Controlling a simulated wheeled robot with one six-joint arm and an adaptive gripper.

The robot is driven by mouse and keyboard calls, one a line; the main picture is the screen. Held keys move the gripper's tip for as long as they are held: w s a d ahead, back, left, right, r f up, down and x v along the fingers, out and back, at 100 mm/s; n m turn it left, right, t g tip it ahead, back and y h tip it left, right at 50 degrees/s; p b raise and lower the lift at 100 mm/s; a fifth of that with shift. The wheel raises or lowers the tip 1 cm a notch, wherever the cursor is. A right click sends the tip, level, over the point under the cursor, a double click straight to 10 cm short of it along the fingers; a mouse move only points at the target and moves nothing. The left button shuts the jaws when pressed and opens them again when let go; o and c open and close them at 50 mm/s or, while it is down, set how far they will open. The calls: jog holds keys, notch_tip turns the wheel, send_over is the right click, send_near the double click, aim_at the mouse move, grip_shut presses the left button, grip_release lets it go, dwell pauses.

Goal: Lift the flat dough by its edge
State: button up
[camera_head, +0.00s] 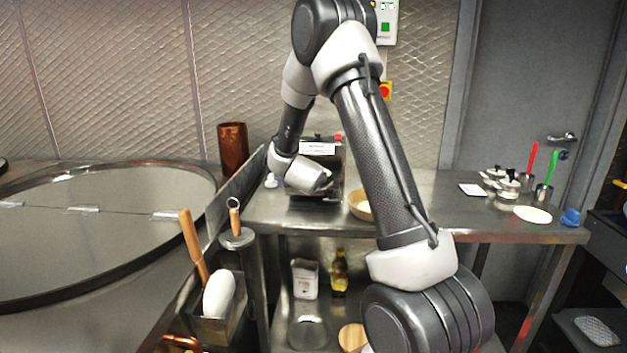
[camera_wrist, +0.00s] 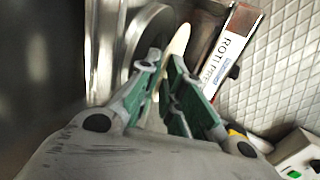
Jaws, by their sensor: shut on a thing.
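The flat dough (camera_wrist: 180,40) shows in the wrist view as a thin pale disc seen nearly edge-on, in the roti press. My gripper (camera_wrist: 164,62) has green-padded fingers, and they are shut on the near edge of the dough. The roti press (camera_head: 317,150), a dark machine with a white label, stands on the steel counter in the head view. Its label (camera_wrist: 229,50) shows in the wrist view. In the head view my wrist is at the press, and I cannot make out the fingertips or the dough there.
A round tandoor lid (camera_head: 90,235) lies at left beside an upright metal panel. A copper cylinder (camera_head: 232,150) stands behind. A pale disc (camera_head: 532,214) and small pots (camera_head: 508,187) are at right.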

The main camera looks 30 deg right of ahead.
notch_tip(320, 180, up, 2)
jog(key=shift+r, duration=0.1)
grip_shut()
jog(key=v, duration=1.4)
jog(key=shift+s+a+f, duration=0.25)
jog(key=shift+s+a, duration=0.1)
jog(key=shift+s, duration=0.05)
jog(key=shift+a, duration=0.1)
